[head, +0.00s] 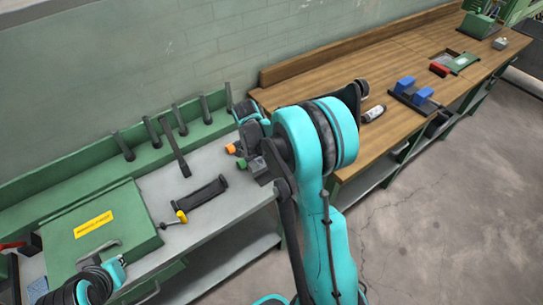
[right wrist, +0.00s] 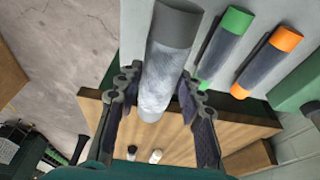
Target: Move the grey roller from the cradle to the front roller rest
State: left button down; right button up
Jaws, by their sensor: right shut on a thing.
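My right gripper (right wrist: 161,80) is shut on the grey roller (right wrist: 168,75), one finger on each side of its pale middle; the dark grey end points away. A green-ended roller (right wrist: 225,45) and an orange-ended roller (right wrist: 268,62) lie beside it, apart. In the head view the orange end (head: 230,149) and green end (head: 241,163) show beside my right arm, which hides the gripper and most of the cradle. A black holder with raised ends (head: 199,201), seemingly the front roller rest, is empty on the grey bench top.
A green box with a yellow label (head: 100,220) stands left on the grey bench (head: 230,203). A yellow-handled tool (head: 180,217) lies near the black holder. Several dark pegs stand along the green back rail (head: 75,172). A wooden bench (head: 320,85) with blue blocks (head: 405,83) is at right.

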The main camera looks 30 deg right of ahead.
aim_at(260, 159)
jog(key=shift+f+b, duration=1.25)
jog(key=shift+f, duration=0.9)
jog(key=shift+f+b, duration=2)
jog(key=shift+f, duration=0.35)
jog(key=shift+f+b, duration=0.25)
jog(key=shift+b, duration=0.05)
jog(key=o, duration=1.3)
jog(key=shift+r, duration=0.1)
jog(key=v, duration=1.1)
jog(key=shift+a+r, duration=0.1)
jog(key=shift+r, duration=0.3)
jog(key=shift+s, duration=0.1)
